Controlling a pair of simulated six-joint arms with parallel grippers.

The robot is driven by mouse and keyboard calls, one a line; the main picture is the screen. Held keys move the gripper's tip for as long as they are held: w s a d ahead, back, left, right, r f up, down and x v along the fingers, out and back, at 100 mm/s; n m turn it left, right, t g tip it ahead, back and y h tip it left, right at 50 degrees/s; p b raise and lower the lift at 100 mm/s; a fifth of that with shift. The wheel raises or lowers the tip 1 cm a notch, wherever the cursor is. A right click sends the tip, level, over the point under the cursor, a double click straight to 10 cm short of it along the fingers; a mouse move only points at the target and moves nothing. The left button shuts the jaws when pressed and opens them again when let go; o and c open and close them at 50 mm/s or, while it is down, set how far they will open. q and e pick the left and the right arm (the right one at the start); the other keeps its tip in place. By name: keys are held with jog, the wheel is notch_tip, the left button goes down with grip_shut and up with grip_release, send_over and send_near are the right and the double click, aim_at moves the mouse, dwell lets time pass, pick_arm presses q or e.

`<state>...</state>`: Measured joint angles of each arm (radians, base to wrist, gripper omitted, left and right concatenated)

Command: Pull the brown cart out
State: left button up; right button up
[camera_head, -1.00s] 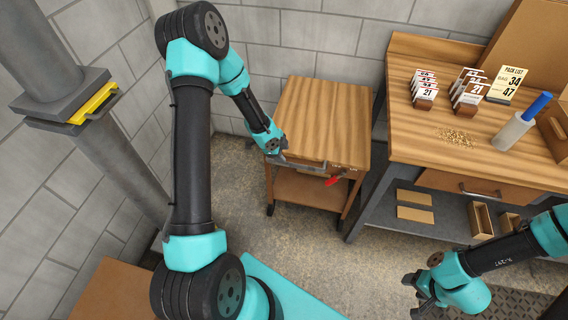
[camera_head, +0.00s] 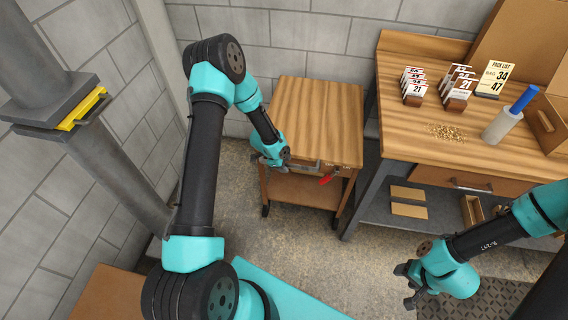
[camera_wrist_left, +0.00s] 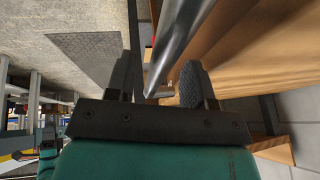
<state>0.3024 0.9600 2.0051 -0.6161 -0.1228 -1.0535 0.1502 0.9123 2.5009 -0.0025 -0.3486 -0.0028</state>
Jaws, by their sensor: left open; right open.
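The brown cart (camera_head: 318,112) has a wooden top and a lower shelf and stands against the back wall, left of the workbench. A metal handle bar (camera_head: 304,164) runs along its front edge, with a red piece (camera_head: 325,180) hanging near it. My left gripper (camera_head: 276,160) is at the left end of the cart's front. In the left wrist view the open fingers (camera_wrist_left: 158,80) have the grey handle bar (camera_wrist_left: 178,42) running between them. Whether a finger touches the bar I cannot tell. My right gripper (camera_head: 409,284) is open and empty above the floor at the lower right.
A grey column (camera_head: 110,160) rises at left. The floor (camera_head: 310,240) before the cart is clear.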

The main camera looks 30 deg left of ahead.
pick_arm(q)
jog(key=shift+c, duration=0.4)
grip_shut()
jog(key=shift+s+d, duration=0.1)
jog(key=shift+s, duration=0.05)
